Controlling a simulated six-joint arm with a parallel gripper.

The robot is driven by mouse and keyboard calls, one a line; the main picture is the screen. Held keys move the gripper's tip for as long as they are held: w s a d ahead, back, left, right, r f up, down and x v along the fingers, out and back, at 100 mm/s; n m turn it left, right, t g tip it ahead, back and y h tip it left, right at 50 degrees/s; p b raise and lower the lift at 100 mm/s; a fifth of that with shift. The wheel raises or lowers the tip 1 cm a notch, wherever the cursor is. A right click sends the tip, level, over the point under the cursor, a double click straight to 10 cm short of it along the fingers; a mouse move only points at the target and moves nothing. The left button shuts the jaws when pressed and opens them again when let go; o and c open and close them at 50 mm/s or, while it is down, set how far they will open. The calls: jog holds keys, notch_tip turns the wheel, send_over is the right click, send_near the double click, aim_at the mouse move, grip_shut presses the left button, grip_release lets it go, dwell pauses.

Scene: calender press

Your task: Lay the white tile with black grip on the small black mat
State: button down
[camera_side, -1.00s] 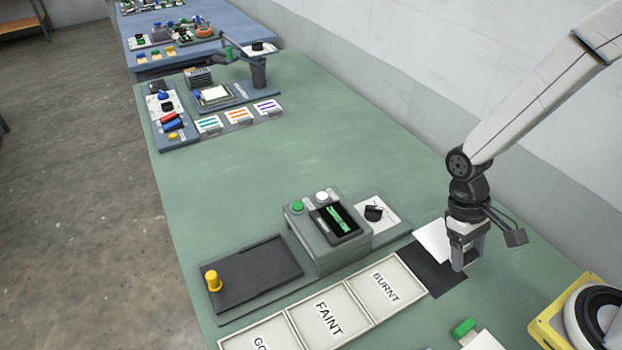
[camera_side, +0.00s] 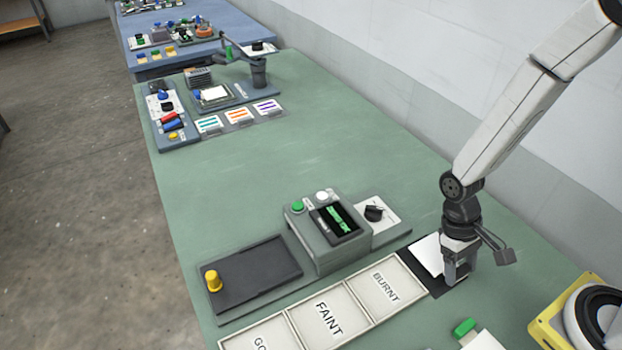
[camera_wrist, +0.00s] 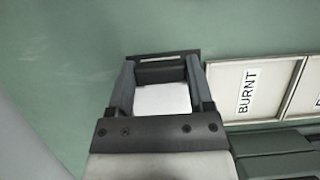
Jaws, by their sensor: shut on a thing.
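My gripper (camera_side: 456,272) is down at the small black mat (camera_side: 445,288), with its fingers shut on the grip of the white tile (camera_side: 428,255). The white tile lies over the mat and covers much of it; a dark strip of mat shows in front. In the wrist view the white tile (camera_wrist: 162,99) shows between the fingers of my gripper (camera_wrist: 160,80), with the black grip (camera_wrist: 160,72) held there. I cannot tell whether the tile touches the mat or hovers just above it.
The BURNT tray (camera_side: 384,288) is just left of the mat, with the FAINT tray (camera_side: 329,318) beyond it. A grey press box (camera_side: 335,250) with buttons stands behind them. A green-gripped white piece (camera_side: 464,328) and a yellow-framed device (camera_side: 580,315) are at the front right.

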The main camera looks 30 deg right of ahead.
aim_at(441, 257)
jog(key=shift+f, duration=0.15)
jog(key=shift+f, duration=1.65)
jog(key=shift+f, duration=0.1)
grip_release()
jog(key=v, duration=1.2)
